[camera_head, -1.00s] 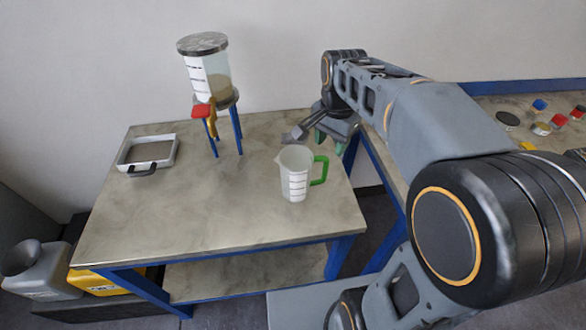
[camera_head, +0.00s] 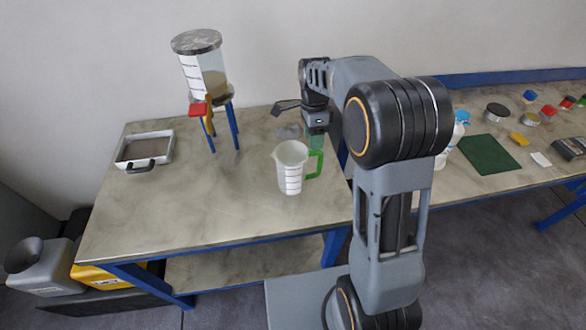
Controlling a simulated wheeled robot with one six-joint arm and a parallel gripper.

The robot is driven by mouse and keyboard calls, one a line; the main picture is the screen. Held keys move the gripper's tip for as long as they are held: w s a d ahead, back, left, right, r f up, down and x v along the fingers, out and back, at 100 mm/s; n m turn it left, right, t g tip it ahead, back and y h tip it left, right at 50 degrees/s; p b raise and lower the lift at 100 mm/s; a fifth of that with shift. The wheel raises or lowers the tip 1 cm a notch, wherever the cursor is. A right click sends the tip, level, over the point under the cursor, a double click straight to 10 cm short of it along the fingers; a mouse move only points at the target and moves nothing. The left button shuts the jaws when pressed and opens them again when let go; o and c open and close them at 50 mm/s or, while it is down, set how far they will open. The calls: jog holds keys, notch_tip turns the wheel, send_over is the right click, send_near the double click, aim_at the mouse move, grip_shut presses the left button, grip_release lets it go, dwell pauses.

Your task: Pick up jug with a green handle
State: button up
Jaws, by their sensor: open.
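The jug (camera_head: 291,170) is white and translucent with dark graduation marks. It stands upright on the workbench (camera_head: 235,205), right of the middle. Its green handle (camera_head: 315,164) points to the right. My gripper (camera_head: 296,131) is just behind the jug and above the bench, apart from the jug as far as I can see. It is open, and its fingers are small and partly hidden by my arm and the jug. The jug is not held.
A lidded vessel (camera_head: 205,80) with a red-handled valve (camera_head: 198,109) stands on blue legs at the back. A grey tray (camera_head: 145,150) lies at the left. A second table at the right holds a green mat (camera_head: 489,154) and several small items. The bench front is clear.

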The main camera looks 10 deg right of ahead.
aim_at(313, 153)
jog(key=shift+s+f+p, duration=0.2)
jog(key=shift+f, duration=0.75)
jog(key=shift+s+f+p, duration=0.15)
jog(key=shift+f+p, duration=0.1)
jog(key=shift+f, duration=0.65)
jog(key=shift+s+f+p, duration=0.2)
jog(key=shift+f, duration=0.75)
grip_shut()
